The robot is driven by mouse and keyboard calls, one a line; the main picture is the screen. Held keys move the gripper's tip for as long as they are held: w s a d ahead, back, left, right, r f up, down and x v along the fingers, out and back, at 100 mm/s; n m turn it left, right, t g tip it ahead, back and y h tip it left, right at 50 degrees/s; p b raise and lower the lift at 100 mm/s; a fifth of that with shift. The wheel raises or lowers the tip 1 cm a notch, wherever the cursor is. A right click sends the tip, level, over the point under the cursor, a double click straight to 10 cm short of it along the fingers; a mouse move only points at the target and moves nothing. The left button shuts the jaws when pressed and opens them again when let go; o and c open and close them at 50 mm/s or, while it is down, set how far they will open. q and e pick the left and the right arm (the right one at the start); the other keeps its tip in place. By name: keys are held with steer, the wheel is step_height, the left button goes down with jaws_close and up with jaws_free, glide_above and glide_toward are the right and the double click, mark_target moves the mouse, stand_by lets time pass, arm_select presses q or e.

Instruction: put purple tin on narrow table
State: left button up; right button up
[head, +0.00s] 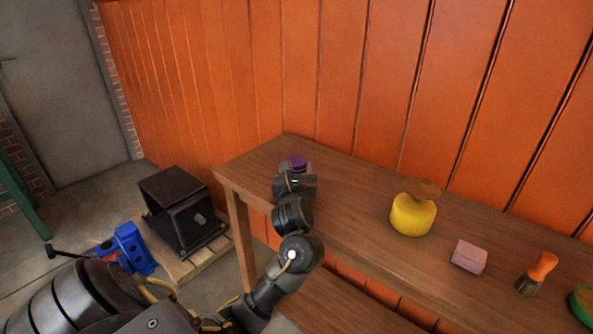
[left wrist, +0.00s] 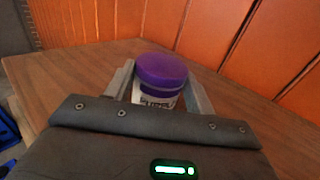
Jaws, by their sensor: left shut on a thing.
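The purple tin (head: 298,161) is at the far left end of the narrow wooden table (head: 340,213). In the left wrist view the tin (left wrist: 161,72) has a purple lid and a pale label, and it stands upright between two grey fingers. My left gripper (head: 296,174) is shut on the tin, over the table top. The gripper body hides the tin's lower part, so I cannot tell whether its base touches the table (left wrist: 60,76). My right gripper is not in view.
On the table to the right are a yellow pot with a brown top (head: 413,214), a pink block (head: 469,256), an orange-handled brush (head: 538,272) and a green item (head: 583,304). A black press (head: 185,212) and a blue device (head: 131,248) are on the left. Orange panelling backs the table.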

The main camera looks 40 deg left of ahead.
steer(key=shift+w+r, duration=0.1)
arm_select(q)
steer(key=o, duration=1.1)
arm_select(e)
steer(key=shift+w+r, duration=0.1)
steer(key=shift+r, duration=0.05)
arm_select(q)
steer(key=shift+r, duration=0.15)
steer(key=v, duration=1)
steer(key=shift+s+d, duration=0.25)
steer(key=shift+d, duration=0.1)
steer(key=shift+s+d, duration=0.35)
steer(key=shift+s, duration=0.15)
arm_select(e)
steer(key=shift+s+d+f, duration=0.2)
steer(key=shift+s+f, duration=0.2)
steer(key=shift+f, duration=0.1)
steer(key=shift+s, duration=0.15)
